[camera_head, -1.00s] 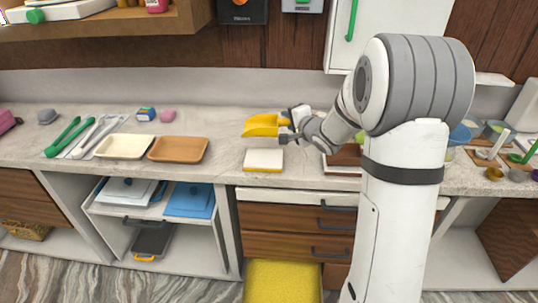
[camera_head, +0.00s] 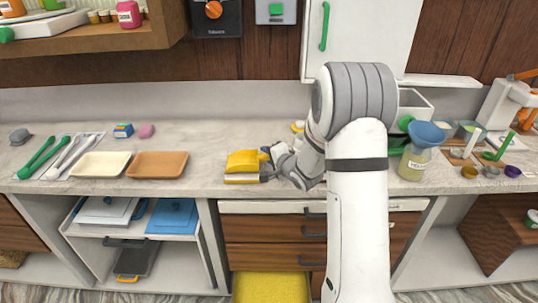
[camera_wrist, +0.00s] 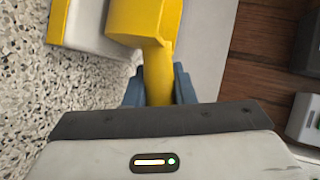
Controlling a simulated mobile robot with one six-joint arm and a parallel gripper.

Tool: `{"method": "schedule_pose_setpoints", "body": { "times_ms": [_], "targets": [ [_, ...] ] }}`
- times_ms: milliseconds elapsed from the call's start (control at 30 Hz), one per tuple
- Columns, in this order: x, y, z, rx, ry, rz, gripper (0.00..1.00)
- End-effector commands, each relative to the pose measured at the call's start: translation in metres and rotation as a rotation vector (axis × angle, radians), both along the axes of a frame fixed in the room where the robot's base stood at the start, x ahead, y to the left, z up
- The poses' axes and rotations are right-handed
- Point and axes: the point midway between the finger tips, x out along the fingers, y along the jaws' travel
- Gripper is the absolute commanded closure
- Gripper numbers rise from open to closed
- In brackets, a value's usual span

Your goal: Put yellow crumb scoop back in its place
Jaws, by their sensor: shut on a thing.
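The yellow crumb scoop (camera_head: 243,158) is in my gripper (camera_head: 267,165), which is shut on its handle. In the wrist view the handle (camera_wrist: 158,78) runs between the two blue-grey fingertips of my gripper (camera_wrist: 158,90), and the scoop's bowl (camera_wrist: 143,18) points away from the palm. A white block with a yellow base (camera_head: 240,180) lies on the counter, largely hidden behind the scoop. It also shows in the wrist view (camera_wrist: 88,28), beside and partly under the bowl. I cannot tell whether scoop and block touch.
Left on the counter (camera_head: 205,140) are a brown tray (camera_head: 158,165), a cream tray (camera_head: 100,165) and green tongs (camera_head: 40,158). Right of my arm stand a jug with a blue funnel (camera_head: 415,160) and several small bowls. The counter behind the scoop is clear.

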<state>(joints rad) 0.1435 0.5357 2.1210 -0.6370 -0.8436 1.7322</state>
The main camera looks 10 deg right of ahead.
Motion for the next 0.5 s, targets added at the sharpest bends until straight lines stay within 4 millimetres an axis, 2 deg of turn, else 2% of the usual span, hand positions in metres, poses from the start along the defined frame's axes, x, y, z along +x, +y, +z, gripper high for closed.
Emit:
{"method": "schedule_pose_setpoints", "body": {
  "times_ms": [133, 167, 400, 500],
  "targets": [
    [0.0001, -0.0003, -0.0008, 0.0, 0.0, 0.0, 1.0],
    [0.0, -0.0004, -0.0007, 0.0, 0.0, -0.001, 0.76],
    [0.0, -0.0007, -0.0004, 0.0, 0.0, -0.001, 0.56],
    [0.0001, -0.0008, -0.0003, 0.0, 0.0, -0.001, 0.55]
  ]
}}
